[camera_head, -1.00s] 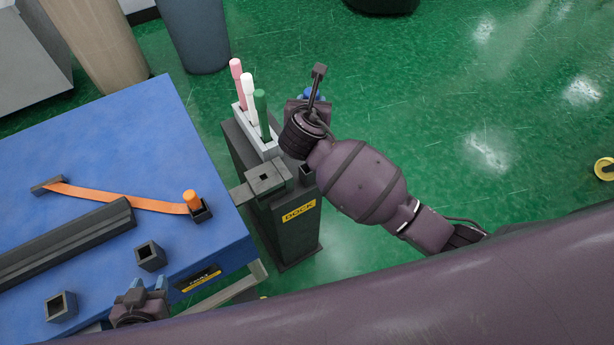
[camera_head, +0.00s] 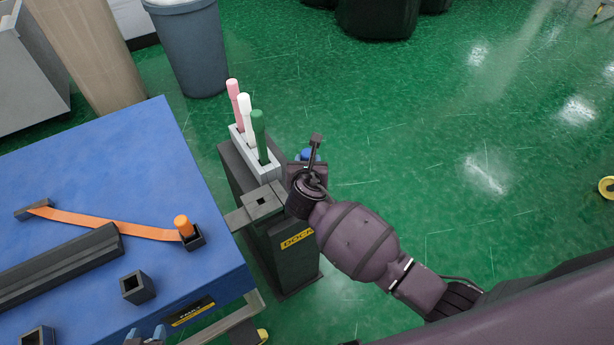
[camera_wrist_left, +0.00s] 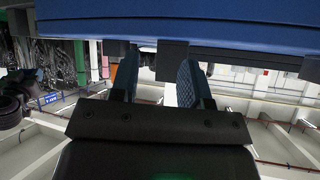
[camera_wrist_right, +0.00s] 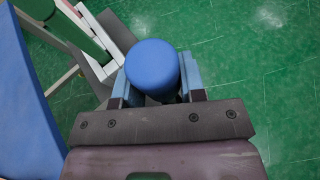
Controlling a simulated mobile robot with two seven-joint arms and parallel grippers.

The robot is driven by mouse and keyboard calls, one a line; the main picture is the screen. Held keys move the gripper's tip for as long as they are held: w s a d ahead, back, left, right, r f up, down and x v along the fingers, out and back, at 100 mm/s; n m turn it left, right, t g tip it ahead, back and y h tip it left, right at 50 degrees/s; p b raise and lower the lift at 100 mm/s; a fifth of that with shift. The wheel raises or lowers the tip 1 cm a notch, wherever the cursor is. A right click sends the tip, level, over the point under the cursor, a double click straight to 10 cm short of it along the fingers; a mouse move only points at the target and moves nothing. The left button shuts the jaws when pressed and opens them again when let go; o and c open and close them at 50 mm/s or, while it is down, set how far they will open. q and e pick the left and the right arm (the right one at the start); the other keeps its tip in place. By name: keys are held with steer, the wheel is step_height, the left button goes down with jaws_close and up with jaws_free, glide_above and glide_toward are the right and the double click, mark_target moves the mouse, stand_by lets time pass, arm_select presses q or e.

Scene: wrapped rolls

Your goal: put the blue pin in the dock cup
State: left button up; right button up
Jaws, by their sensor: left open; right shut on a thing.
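The blue pin (camera_wrist_right: 152,66) is seen nearly end-on in the right wrist view, upright between the fingers of my right gripper (camera_wrist_right: 158,84), which is shut on it. In the head view only a bit of the pin's blue top (camera_head: 306,154) shows behind my right gripper (camera_head: 309,168); its lower part is hidden. The dock cup (camera_head: 262,202), a grey block with a square hole, sits on the dark dock stand (camera_head: 285,262), just left of the gripper. The hole looks empty. My left gripper (camera_wrist_left: 157,82) is open and empty, close to the blue table's underside or edge.
A grey rack (camera_head: 258,157) on the stand holds pink, white and green pins beside my right gripper. The blue table (camera_head: 90,170) at left carries an orange pin (camera_head: 183,225) in a socket, an orange strap and small square cups (camera_head: 137,288). Green floor is clear at right.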

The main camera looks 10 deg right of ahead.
steer(key=shift+f, duration=0.8)
step_height(320, 180, down, 3)
steer(key=shift+f+b, duration=0.2)
steer(key=shift+b, duration=0.65)
steer(key=shift+f, duration=0.1)
arm_select(q)
steer(key=shift+w+d+f, duration=0.15)
steer(key=shift+w+f, duration=0.1)
steer(key=shift+w, duration=0.3)
arm_select(e)
steer(key=o, duration=1.1)
steer(key=shift+c, duration=0.2)
